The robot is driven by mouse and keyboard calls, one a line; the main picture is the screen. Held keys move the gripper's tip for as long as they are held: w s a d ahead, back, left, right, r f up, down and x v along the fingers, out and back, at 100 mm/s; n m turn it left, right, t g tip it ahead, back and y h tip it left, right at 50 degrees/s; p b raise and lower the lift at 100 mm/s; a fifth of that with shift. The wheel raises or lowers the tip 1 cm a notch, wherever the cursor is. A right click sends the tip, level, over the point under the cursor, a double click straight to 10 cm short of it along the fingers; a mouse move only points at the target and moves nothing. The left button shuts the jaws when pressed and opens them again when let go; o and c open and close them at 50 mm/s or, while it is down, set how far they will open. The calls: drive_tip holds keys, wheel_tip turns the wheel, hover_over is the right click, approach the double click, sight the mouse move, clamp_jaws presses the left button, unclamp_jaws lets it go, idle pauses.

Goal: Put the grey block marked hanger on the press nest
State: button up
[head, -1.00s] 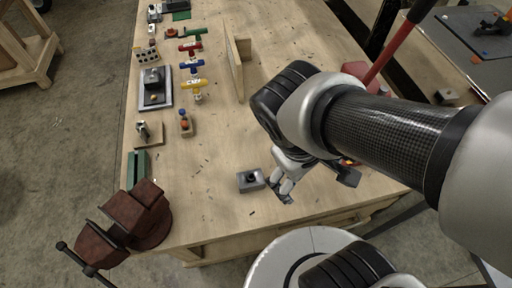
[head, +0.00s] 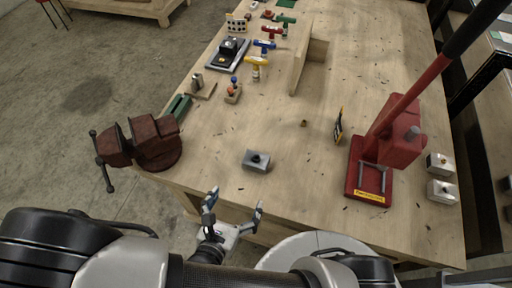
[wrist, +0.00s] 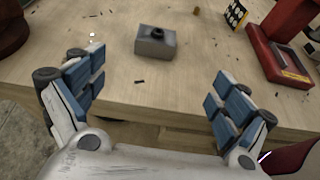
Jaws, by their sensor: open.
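A grey block (head: 256,160) with a dark round piece on top sits alone near the table's front edge; no marking is readable. The wrist view also shows this block (wrist: 155,47), ahead of my fingers. My gripper (head: 236,200) is open and empty, short of the block and around the table's front edge. Both blue-padded fingers spread wide in the wrist view (wrist: 157,88). A red press (head: 400,140) stands right of the block. Grey rails forming a nest (head: 373,178) lie on its red base, partly visible in the wrist view (wrist: 289,60).
Two similar grey blocks (head: 440,163) (head: 441,191) sit right of the press. A dark red vise (head: 150,145) is at the left front corner. Coloured-handled tools (head: 257,66) and a wooden divider (head: 300,60) stand farther back.

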drive_tip(key=b, duration=0.2)
approach(255, 161)
drive_tip(key=x, duration=0.3)
drive_tip(key=shift+s+f, duration=0.2)
drive_tip(key=shift+f, duration=0.05)
drive_tip(key=shift+r+b+x, duration=0.2)
drive_tip(key=shift+b+x, duration=0.45)
drive_tip(key=shift+x, duration=2.35)
drive_tip(key=shift+w, duration=0.15)
drive_tip(key=shift+c, duration=0.5)
drive_tip(key=c, duration=1.4)
drive_tip(key=shift+r, duration=0.15)
